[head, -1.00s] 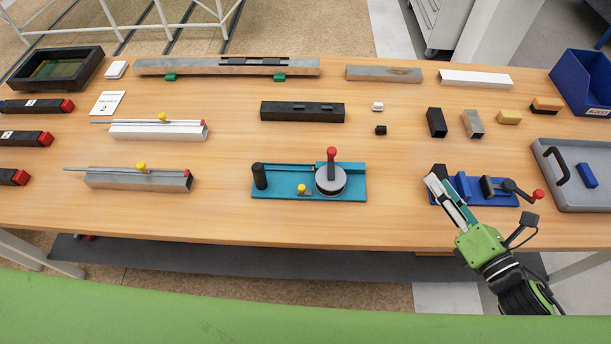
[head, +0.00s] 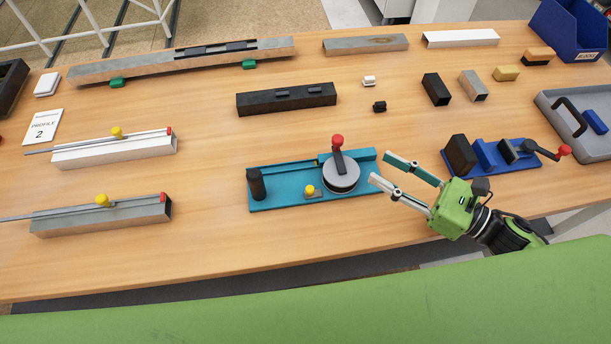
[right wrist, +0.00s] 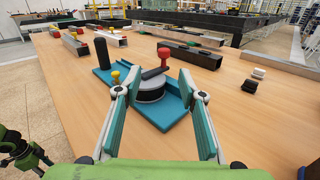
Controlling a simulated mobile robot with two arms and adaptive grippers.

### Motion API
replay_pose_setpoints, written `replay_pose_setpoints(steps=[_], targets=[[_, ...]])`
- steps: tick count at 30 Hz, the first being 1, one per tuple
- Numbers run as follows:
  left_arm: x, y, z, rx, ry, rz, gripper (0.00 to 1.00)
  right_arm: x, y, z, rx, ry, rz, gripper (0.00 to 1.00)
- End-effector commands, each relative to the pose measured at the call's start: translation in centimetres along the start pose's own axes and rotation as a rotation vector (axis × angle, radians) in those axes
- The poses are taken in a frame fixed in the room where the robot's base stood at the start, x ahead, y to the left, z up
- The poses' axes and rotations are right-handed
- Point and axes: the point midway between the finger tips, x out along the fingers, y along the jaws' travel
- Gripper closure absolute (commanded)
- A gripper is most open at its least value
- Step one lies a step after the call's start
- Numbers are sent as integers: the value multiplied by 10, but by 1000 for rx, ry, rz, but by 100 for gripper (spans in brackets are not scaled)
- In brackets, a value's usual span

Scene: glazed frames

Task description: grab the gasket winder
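The gasket winder seems to be the teal base (head: 285,189) with a grey round drum (head: 341,175), a red-knobbed crank (head: 338,142), a black upright post (head: 256,184) and a small yellow knob (head: 310,190). It lies flat on the table in the middle of the head view. My right gripper (head: 379,168) is open and empty just right of the drum, its fingers pointing left toward it. In the right wrist view the drum (right wrist: 151,92) shows between the two spread fingers (right wrist: 160,95), ahead of them. My left gripper is not visible in the head view.
A blue clamp fixture (head: 490,158) with a red-knobbed lever stands right of the winder. A black bar (head: 286,99) lies behind it. Two rails with rods (head: 115,149) (head: 100,214) lie to the left. A grey tray (head: 585,125) is at the right. Table in front of the winder is clear.

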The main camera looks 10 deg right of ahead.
Motion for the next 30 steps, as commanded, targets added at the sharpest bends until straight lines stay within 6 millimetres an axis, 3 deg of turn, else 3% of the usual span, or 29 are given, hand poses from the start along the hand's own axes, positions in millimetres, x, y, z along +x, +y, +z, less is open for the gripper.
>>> replay_pose_setpoints(steps=[12, 23, 30], targets=[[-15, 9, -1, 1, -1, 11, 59, 60, -1, 4, -1, -3, -1, 63], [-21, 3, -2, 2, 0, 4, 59, 82, -2, 2, 0, 0, -1, 63], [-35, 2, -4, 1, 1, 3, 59, 107, -8, 3, -1, -2, 0, 63]])
